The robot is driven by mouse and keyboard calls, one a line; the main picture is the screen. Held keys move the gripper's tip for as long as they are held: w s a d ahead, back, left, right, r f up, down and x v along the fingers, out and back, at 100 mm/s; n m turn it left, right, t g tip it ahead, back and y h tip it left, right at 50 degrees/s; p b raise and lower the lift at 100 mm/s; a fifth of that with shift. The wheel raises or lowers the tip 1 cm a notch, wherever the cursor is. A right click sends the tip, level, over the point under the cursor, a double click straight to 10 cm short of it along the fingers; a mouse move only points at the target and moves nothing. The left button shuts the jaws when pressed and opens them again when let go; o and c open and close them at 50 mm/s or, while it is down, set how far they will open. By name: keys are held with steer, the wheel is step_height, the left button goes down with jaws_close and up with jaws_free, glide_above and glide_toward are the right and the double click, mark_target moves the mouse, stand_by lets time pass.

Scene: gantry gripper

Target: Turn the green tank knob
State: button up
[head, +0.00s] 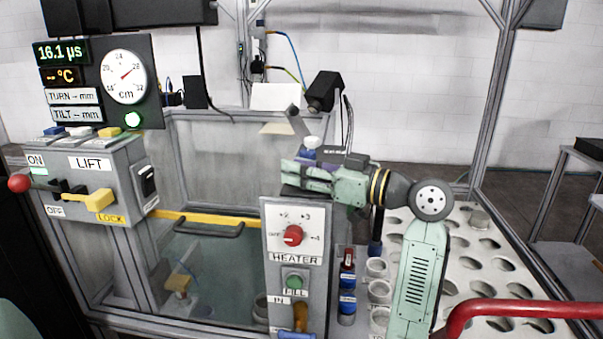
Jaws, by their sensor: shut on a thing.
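A round green knob (294,282) sits on the front of the tank's control post, above the label FILL and below the HEATER panel. It faces the camera and nothing covers it. My arm rises from the lower right and bends left at its dark wrist. My gripper (290,178) is at the top of the post, above the HEATER panel and well above the green knob, apart from it. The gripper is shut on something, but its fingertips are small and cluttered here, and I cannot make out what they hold.
The HEATER panel (275,222) carries a red knob (293,236). An orange and blue handle (300,318) is below the green knob. The LIFT box (93,178) is at left. A white rack with round holes (465,262) is at right, behind a red rail (520,307).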

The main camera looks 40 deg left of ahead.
steer(key=shift+n+g+h, duration=0.4)
steer(key=shift+n+g, duration=0.5)
steer(key=shift+g, duration=0.4)
steer(key=o, duration=1.2)
steer(key=v, duration=1.2)
steer(key=shift+w, duration=0.1)
